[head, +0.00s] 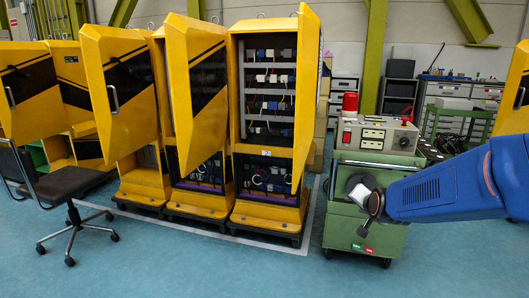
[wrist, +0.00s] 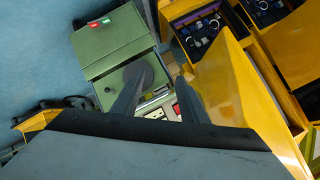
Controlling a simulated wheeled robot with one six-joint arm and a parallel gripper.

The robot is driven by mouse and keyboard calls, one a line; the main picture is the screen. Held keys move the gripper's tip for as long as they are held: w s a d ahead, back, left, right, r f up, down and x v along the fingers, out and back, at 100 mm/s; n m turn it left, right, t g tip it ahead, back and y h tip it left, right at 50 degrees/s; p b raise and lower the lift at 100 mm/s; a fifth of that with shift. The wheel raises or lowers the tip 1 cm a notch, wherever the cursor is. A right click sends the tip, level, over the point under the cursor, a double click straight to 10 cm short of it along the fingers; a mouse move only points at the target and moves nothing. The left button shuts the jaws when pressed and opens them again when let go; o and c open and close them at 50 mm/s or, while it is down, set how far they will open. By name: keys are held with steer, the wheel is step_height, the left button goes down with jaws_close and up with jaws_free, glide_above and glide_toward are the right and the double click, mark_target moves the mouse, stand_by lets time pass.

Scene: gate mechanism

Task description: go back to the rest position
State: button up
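My blue arm (head: 440,192) reaches in from the right in the head view, its end in front of the green cart (head: 364,240). My gripper (wrist: 160,76) shows in the wrist view as two dark fingers spread apart, with nothing visible between them. The green cart also shows there (wrist: 105,55), beyond the fingers, with a round grey disc (wrist: 146,72) on its face partly behind one finger. A small pale block-like part shows at the arm's end in the head view; I cannot tell whether it belongs to my gripper.
Yellow cabinets (head: 260,175) with open doors stand at the left and centre. A control box (head: 375,134) with a red lamp (head: 350,102) sits on the cart. A black chair (head: 72,184) stands at the left. The blue floor (head: 200,270) in front is clear.

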steer(key=s+a+f+n+g, duration=0.1)
steer(key=s+n+g, duration=0.6)
steer(key=s, duration=3)
steer(key=shift+s+a+f+n+y, duration=0.15)
steer(key=shift+s+a+n+y, duration=0.15)
steer(key=shift+a+n, duration=0.45)
steer(key=shift+w+d, duration=0.1)
steer(key=shift+c, duration=0.6)
